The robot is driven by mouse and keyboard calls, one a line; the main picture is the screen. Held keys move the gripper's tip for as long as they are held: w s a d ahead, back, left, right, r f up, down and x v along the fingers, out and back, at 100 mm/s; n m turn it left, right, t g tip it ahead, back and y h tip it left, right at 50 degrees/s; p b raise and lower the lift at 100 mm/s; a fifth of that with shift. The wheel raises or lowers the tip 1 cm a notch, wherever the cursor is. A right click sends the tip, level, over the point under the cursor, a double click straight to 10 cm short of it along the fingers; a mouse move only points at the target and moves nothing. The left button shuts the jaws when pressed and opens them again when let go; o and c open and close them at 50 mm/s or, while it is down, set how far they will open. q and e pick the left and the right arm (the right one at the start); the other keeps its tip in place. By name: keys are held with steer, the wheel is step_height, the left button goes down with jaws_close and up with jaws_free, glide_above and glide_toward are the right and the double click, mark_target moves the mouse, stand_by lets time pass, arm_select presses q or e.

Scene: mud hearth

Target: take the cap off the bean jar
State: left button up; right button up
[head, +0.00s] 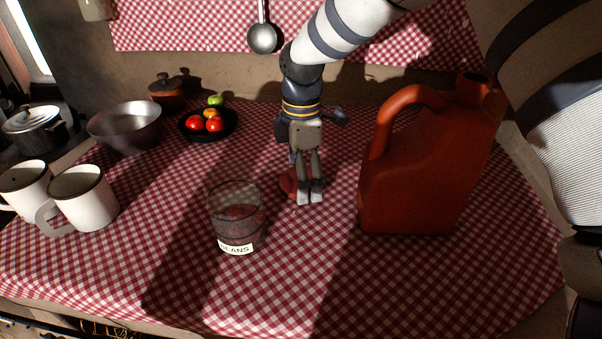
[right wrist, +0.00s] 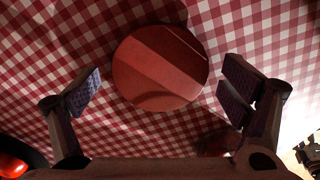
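The bean jar (head: 237,218) is a clear glass with dark contents low inside and a "BEANS" label. It stands upright on the checked cloth, and its top is uncovered. A round red cap (head: 287,184) is behind and to the right of the jar, apart from it, and appears to lie on the cloth. My right gripper (head: 310,198) points down over the cap and partly hides it. In the right wrist view the red cap (right wrist: 160,68) lies between the parted fingers, with a gap on each side. My left gripper is out of view.
A large red-orange jug (head: 415,185) stands close on the right. White mugs (head: 85,200), a metal bowl (head: 127,128) and a black plate (head: 226,132) of tomatoes and other fruit are on the left. The cloth (head: 350,280) in front is clear.

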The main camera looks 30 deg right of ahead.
step_height(320, 180, up, 12)
steer(key=shift+r, duration=0.2)
